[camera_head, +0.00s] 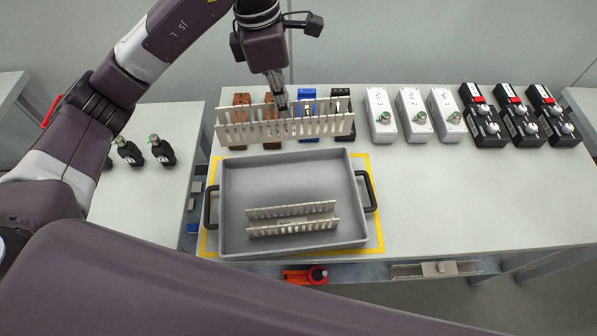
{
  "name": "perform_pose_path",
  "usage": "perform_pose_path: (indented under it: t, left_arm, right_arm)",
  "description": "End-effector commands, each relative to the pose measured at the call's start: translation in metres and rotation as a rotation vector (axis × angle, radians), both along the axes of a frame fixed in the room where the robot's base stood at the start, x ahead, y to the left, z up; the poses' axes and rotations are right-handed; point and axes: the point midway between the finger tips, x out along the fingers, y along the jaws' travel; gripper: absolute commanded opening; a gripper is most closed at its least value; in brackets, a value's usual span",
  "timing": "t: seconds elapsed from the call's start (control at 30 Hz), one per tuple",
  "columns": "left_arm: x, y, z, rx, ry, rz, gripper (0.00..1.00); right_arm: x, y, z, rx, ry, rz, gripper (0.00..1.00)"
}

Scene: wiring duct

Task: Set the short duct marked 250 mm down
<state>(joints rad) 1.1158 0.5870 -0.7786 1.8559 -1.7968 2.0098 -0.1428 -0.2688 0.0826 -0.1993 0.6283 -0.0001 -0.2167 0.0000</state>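A light grey slotted duct (240,130) hangs in my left gripper (281,104), just behind the back rim of the grey tray. The gripper's fingers are shut on it near its middle. A shorter-looking slotted duct (292,229) lies in the front part of the tray (240,180), apart from the gripper. Some small dark print shows on it, but I cannot read a length on either duct. My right gripper is not in view.
The tray has black side handles and sits on a yellow-edged area (377,215). Behind the held duct stand brown, blue and black parts (308,94). White boxes (413,115) and black boxes (517,117) line the back right. The tray's back half and the table's right front are clear.

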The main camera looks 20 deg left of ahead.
Motion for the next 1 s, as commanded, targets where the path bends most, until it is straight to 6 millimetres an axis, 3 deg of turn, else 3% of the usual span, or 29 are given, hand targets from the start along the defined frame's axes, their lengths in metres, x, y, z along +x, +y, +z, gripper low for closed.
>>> perform_pose_path:
  t: [0.07, 0.17, 0.3, 0.43, 0.57, 0.7, 0.83, 1.0]
  left_arm:
    - [-0.001, 0.0, -0.002, 0.0, 0.001, -0.001, 0.0]
    - [-0.001, -0.001, -0.014, -0.002, 0.004, -0.003, 0.0]
    - [-0.003, 0.0, -0.043, 0.001, 0.009, 0.0, 0.0]
    - [-0.004, 0.0, -0.078, 0.001, 0.009, 0.001, 0.0]
    - [-0.004, 0.0, -0.112, 0.0, 0.008, 0.0, 0.0]
    - [-0.004, 0.0, -0.141, 0.0, 0.004, -0.001, 0.0]
    - [-0.003, 0.0, -0.154, -0.001, 0.002, -0.001, 0.0]
    - [-0.003, 0.0, -0.166, 0.0, 0.002, -0.001, 0.0]
  right_arm:
    - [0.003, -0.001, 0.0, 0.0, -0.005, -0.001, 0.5]
    - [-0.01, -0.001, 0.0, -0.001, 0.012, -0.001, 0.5]
    - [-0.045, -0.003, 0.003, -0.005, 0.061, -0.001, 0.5]
    - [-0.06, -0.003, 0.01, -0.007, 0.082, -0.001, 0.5]
    - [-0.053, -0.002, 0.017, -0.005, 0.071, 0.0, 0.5]
    - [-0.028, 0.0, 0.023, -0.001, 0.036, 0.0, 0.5]
    - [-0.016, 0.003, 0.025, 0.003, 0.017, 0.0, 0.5]
    - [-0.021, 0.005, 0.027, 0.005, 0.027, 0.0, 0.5]
